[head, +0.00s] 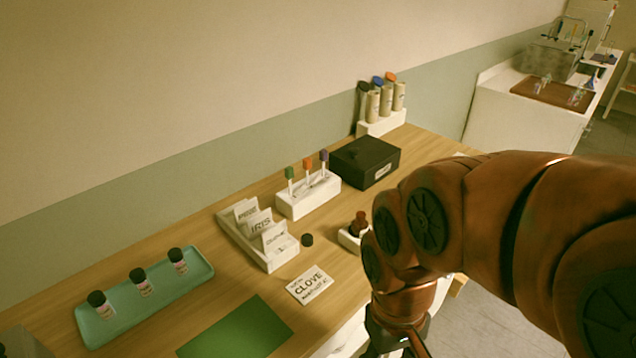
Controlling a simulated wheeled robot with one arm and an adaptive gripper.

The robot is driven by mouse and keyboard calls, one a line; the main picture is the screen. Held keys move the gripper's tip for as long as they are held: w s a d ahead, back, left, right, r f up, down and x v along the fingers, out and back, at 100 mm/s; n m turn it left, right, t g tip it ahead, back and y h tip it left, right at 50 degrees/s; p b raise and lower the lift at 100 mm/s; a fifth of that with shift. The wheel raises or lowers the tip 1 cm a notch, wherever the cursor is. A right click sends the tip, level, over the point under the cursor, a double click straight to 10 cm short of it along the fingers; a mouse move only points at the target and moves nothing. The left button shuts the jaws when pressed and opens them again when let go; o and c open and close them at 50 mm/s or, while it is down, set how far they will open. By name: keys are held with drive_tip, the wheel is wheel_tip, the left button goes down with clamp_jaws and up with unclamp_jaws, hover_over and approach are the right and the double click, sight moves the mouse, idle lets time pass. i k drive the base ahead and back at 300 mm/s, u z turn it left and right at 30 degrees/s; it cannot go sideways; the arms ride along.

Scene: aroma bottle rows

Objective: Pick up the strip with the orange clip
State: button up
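The strip with the orange clip (308,165) stands upright in a white holder (309,201) on the wooden table. A green-clipped strip (290,175) stands to its left and a purple-clipped strip (324,158) to its right in the same holder. My gripper (397,347) is at the bottom edge, in front of the table and well apart from the strips. Its fingertips are cut off by the frame, so its opening is hidden.
A black box (365,161) stands right behind the holder. A teal tray (205,264) with bottles is at left, and a green mat (238,330) lies in front.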

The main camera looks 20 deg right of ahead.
sight(307, 162)
drive_tip(key=z, duration=0.55)
drive_tip(key=k, duration=1.25)
drive_tip(key=i, duration=0.5)
drive_tip(key=u, duration=1.1)
drive_tip(key=i, duration=0.45)
drive_tip(key=u, duration=0.4)
